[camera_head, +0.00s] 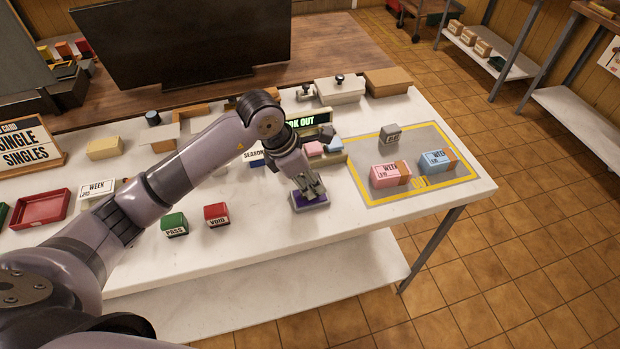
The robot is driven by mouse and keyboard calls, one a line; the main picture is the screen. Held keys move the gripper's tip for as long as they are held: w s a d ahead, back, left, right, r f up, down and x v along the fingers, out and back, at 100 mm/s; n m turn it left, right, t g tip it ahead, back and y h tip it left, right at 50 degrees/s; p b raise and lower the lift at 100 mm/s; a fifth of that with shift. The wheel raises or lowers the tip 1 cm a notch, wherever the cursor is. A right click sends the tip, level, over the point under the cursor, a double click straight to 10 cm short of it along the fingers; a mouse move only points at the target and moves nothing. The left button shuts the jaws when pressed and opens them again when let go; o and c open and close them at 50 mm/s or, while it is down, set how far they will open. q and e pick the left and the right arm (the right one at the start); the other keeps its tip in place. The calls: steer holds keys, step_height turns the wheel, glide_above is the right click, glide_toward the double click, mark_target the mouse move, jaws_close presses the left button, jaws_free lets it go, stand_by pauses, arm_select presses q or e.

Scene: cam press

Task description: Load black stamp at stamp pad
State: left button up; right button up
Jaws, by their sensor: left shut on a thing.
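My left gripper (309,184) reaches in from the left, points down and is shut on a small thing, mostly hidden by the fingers. It may be the black stamp, but its colour and shape cannot be made out. The fingers are right over the stamp pad (318,202), a purple pad in a grey tray near the front of the counter. Whether the held thing touches the pad cannot be told. A green PASS block (174,225) and a red VOID block (217,215) stand to the left of the pad. My right gripper is not in view.
A grey mat with a yellow border (428,193) at the right holds a pink ticket stack (391,175), a blue ticket stack (437,162) and a grey block (390,134). A red tray (43,207) lies left. The front counter strip beside the pad is clear.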

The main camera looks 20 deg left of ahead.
arm_select(q)
steer(key=shift+f+b, duration=0.35)
steer(key=shift+f, duration=0.05)
steer(key=shift+f, duration=0.1)
stand_by(0.7)
steer(key=shift+b, duration=0.35)
stand_by(0.5)
steer(key=shift+s+f, duration=0.1)
stand_by(0.4)
steer(key=shift+r+p, duration=1.95)
steer(key=shift+r, duration=1.7)
